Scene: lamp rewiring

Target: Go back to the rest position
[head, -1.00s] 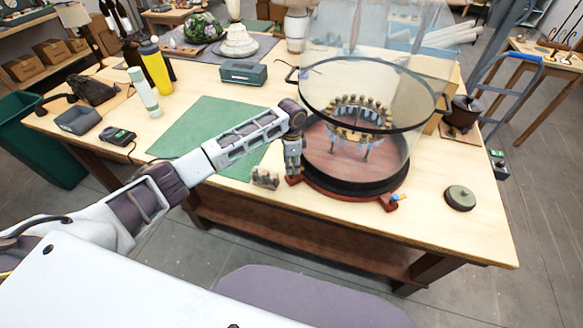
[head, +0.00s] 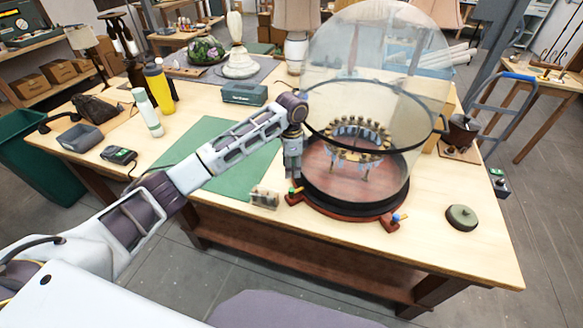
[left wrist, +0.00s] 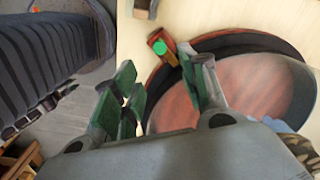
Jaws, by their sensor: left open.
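My left gripper (head: 292,174) points down just above the left front of the round red base (head: 350,201). It is open, with nothing seen between its fingers, and the left wrist view (left wrist: 163,90) shows them spread beside the base's rim. A green knob (head: 296,190) sits on the base's left foot, and it also shows in the left wrist view (left wrist: 160,47). A clear dome (head: 385,50) with a dark rim ring stands over the base. A ring of brass parts (head: 360,140) shows through it. My right gripper is not in view.
A small block (head: 265,197) lies left of the base, next to a green mat (head: 205,150). A round green-grey lid (head: 462,217) lies at the right. A yellow bottle (head: 160,88) and a grey-green box (head: 244,93) stand behind. The table's front edge is close.

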